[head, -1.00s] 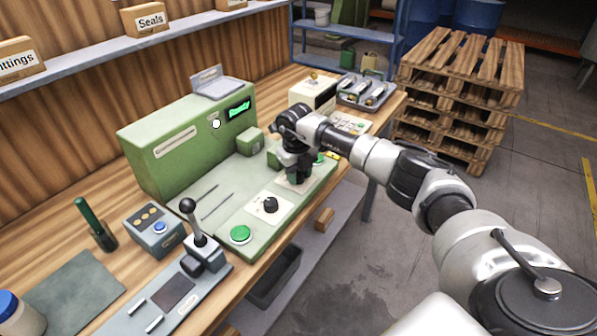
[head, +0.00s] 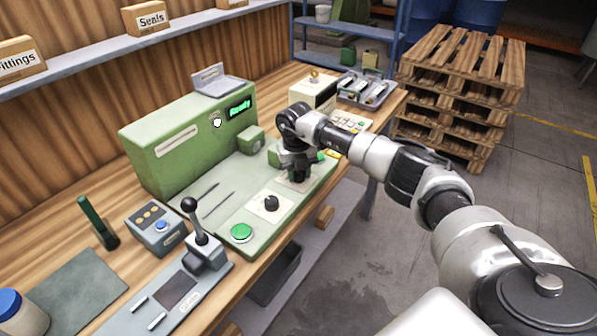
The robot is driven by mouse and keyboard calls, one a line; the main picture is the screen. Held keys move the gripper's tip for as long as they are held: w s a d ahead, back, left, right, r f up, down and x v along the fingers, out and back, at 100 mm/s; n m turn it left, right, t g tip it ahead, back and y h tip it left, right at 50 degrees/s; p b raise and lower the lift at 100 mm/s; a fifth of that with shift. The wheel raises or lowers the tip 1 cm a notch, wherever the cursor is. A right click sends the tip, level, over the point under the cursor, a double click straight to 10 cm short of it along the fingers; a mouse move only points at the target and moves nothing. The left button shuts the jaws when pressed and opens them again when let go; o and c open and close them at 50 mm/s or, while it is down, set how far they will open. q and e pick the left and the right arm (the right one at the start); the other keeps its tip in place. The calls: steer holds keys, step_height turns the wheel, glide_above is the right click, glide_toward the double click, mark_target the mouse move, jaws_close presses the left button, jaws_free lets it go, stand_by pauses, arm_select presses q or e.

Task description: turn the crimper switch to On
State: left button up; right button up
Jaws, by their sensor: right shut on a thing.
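The green crimper (head: 190,150) stands on the wooden bench, with a lit "Ready" display (head: 240,108) on its upright face. Its base carries a black rotary knob (head: 271,203) on a pale plate and a green round button (head: 241,232). My right gripper (head: 298,178) points down over a second pale plate (head: 283,182) farther right on the base. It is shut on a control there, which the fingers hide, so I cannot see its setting. My left gripper is not in view.
A lever press (head: 203,250), a small blue-grey box (head: 156,228) and a green-handled tool (head: 97,222) stand left on the bench. A beige device (head: 313,93) and a grey tray (head: 364,91) are behind my right arm. Pallets (head: 455,95) are stacked beyond.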

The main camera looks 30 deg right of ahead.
mark_target(297, 173)
steer(key=o, duration=0.9)
steer(key=r, duration=0.5)
steer(key=r+b, duration=0.1)
steer(key=r, duration=0.4)
steer(key=shift+w+a+r, duration=0.1)
steer(key=shift+a+r, duration=0.1)
steer(key=shift+r, duration=0.2)
